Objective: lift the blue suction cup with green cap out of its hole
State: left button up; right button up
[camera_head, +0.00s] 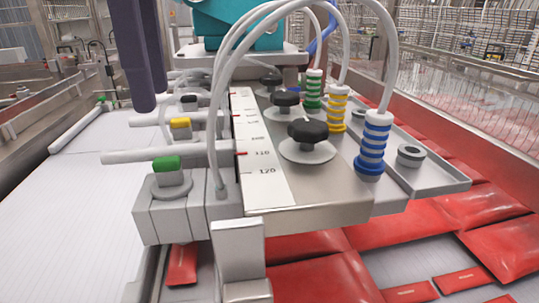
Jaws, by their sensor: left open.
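The blue suction cup (373,145) is a ribbed upright piece at the right edge of the metal block (330,200), with a pale hose rising from its top. Its top looks pale, not green. I cannot see its hole clearly. A separate green cap (167,163) sits on a grey round base at the block's left end. A green-ribbed cup (314,88) and a yellow-ribbed cup (336,107) stand behind the blue one. My right gripper is out of view.
Black knobs (307,130) and a white number scale (262,150) lie on the block. Curved hoses arch over it. A grey tray (440,182) with a small round fitting adjoins on the right. Red packets (320,280) lie below; a white belt (70,200) is at left.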

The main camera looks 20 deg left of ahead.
aim_at(166, 159)
pick_arm(q)
jog(key=shift+s+d+f, duration=0.1)
jog(key=shift+s+f, duration=0.1)
jog(key=shift+f, duration=0.9)
notch_tip(166, 159, down, 4)
jog(key=shift+f+p, duration=0.2)
jog(key=shift+p, duration=0.95)
jog(key=shift+f, duration=0.55)
grip_shut()
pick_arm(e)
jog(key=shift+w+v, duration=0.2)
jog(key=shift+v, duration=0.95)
